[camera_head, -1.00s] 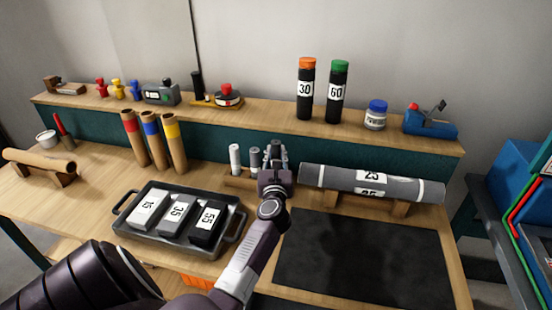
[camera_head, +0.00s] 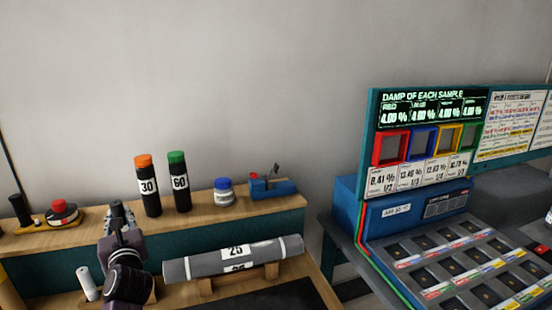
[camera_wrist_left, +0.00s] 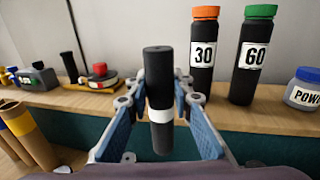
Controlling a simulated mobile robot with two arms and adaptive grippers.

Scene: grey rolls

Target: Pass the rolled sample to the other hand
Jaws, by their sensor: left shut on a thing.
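My left gripper (camera_head: 118,212) is raised above the bench at the lower left of the head view. In the left wrist view its blue-padded fingers (camera_wrist_left: 160,108) are shut on a small dark grey roll (camera_wrist_left: 160,78) with a white band. The roll stands roughly upright between the fingers. In the head view the roll is hard to make out among the fingers. A small whitish roll (camera_head: 87,284) stands on the bench to the left of my arm. My right gripper is not in view.
A large grey roll (camera_head: 205,265) lies on a wooden cradle to the right. Bottles marked 30 (camera_head: 148,190) and 60 (camera_head: 180,185), a jar (camera_head: 223,193) and a blue tool (camera_head: 272,188) stand on the shelf. A blue machine (camera_head: 410,222) stands on the right-hand bench.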

